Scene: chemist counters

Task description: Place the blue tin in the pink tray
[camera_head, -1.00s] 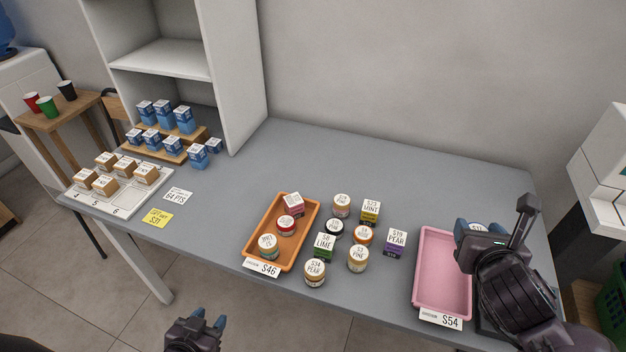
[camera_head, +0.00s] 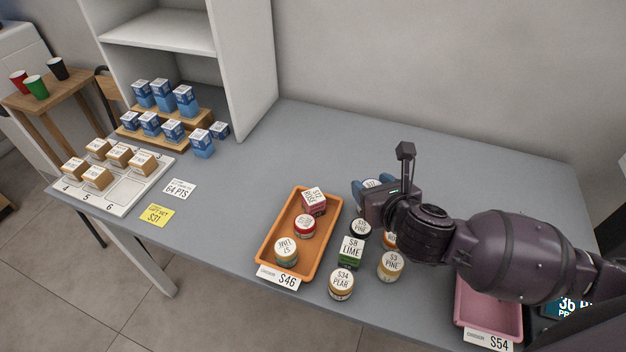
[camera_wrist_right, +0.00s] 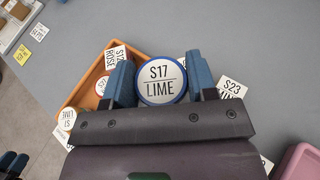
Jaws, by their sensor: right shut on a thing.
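The blue tin (camera_wrist_right: 162,82), with a white lid reading S17 LIME and a blue rim, is between the fingers of my right gripper (camera_wrist_right: 160,85) in the right wrist view. In the head view my right gripper (camera_head: 366,190) is above the table, right of the orange tray, and only a little of the tin shows. The pink tray (camera_head: 487,312) is at the front right, partly hidden by my right arm; its visible part is empty. Part of my left gripper (camera_wrist_right: 13,164) shows at the lower left of the right wrist view, too cut off to judge.
The orange tray (camera_head: 269,256) holds several goods. Beside it stand a black-rimmed tin (camera_head: 359,228), the green S8 LIME box (camera_head: 351,251) and the S3 PINE (camera_head: 391,265) and S34 PEAR (camera_head: 341,284) tins. My arm hides others. The table's back middle is clear.

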